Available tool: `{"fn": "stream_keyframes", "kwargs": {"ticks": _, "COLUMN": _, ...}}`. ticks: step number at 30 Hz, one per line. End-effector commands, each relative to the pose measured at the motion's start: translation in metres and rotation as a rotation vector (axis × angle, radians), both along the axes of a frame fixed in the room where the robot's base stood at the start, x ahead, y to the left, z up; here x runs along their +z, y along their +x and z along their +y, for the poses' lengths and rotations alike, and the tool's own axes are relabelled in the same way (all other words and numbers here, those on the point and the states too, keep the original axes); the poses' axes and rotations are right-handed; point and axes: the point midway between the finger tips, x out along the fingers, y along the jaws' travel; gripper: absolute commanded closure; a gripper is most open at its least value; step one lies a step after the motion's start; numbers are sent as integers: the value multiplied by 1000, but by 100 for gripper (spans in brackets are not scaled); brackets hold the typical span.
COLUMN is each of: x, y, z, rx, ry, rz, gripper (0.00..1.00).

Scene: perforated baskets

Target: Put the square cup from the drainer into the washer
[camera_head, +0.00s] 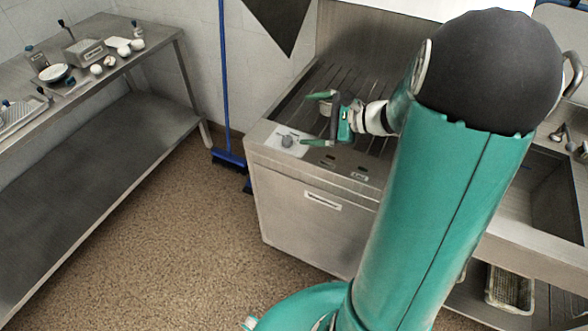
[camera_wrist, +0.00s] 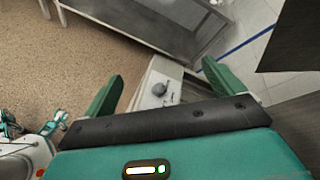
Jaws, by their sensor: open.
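My gripper (camera_head: 306,119) is open over the front left part of the grooved steel drainer (camera_head: 308,82). A small pale object (camera_head: 326,107) shows by the upper finger, partly hidden by the gripper. It may be the square cup, but I cannot tell its shape. The washer (camera_head: 300,200) is the steel-fronted unit below the drainer, with a label on its front. In the wrist view my gripper (camera_wrist: 162,70) has its fingers spread with nothing between them. A pale panel with a grey knob (camera_wrist: 160,88) lies beyond; no cup is seen there.
A steel table (camera_head: 100,60) at left holds a white bowl (camera_head: 54,73), small cups and boxes. A blue broom (camera_head: 226,100) leans on the wall. A sink (camera_head: 540,190) is at right, with a wire basket (camera_head: 510,290) below. The brown floor between is clear.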

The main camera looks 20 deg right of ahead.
Motion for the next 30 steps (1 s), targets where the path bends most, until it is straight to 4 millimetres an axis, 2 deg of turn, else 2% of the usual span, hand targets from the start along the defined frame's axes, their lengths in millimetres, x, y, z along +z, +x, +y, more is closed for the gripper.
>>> {"fn": "stream_keyframes", "kwargs": {"ticks": 1, "x": 11, "y": -9, "z": 29, "rx": 97, "ry": -87, "rz": -3, "gripper": 7}}
{"fn": "stream_keyframes", "kwargs": {"ticks": 3, "x": 19, "y": -26, "z": 62, "rx": 228, "ry": -214, "rz": -1, "gripper": 7}}
{"fn": "stream_keyframes", "kwargs": {"ticks": 6, "x": 28, "y": -54, "z": 99, "rx": 405, "ry": -402, "rz": -12, "gripper": 7}}
{"fn": "stream_keyframes", "kwargs": {"ticks": 9, "x": 36, "y": -84, "z": 126, "rx": 570, "ry": -597, "rz": -36, "gripper": 7}}
{"fn": "stream_keyframes", "kwargs": {"ticks": 12, "x": 42, "y": -113, "z": 143, "rx": 720, "ry": -798, "rz": -75, "gripper": 7}}
{"fn": "stream_keyframes", "kwargs": {"ticks": 16, "x": 53, "y": -146, "z": 153, "rx": 893, "ry": -1068, "rz": -147, "gripper": 7}}
{"fn": "stream_keyframes", "kwargs": {"ticks": 21, "x": 70, "y": -178, "z": 152, "rx": 1063, "ry": -1418, "rz": -267, "gripper": 7}}
{"fn": "stream_keyframes", "kwargs": {"ticks": 25, "x": 82, "y": -190, "z": 148, "rx": 1130, "ry": -1607, "rz": -338, "gripper": 7}}
{"fn": "stream_keyframes", "kwargs": {"ticks": 30, "x": 87, "y": -195, "z": 144, "rx": 1158, "ry": -1696, "rz": -369, "gripper": 7}}
